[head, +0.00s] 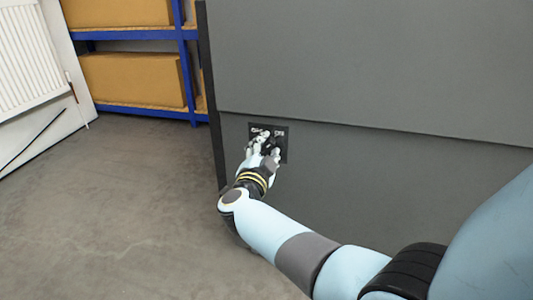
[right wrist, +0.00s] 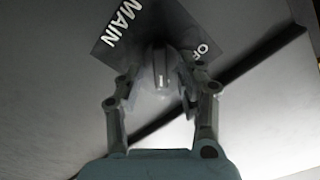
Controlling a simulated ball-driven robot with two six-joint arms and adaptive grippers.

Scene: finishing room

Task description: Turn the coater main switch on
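The coater main switch sits on a small dark plate (head: 284,150) on the grey cabinet front. The plate (right wrist: 106,50) also shows in the right wrist view, with "MAIN" and part of "OF" in white letters. The switch knob (right wrist: 160,68) has a short white mark and stands out from the plate. My right gripper (head: 266,152) is at the plate and hides much of it in the head view. In the wrist view its fingers (right wrist: 159,92) stand apart, one on each side of the knob; contact is not clear. My left gripper is not in view.
The grey cabinet (head: 370,70) fills the right side, with a ledge line above the plate. A blue shelf (head: 188,60) with cardboard boxes (head: 130,80) stands at the back. A white radiator (head: 25,55) is at the left. The concrete floor (head: 110,210) is clear at the left.

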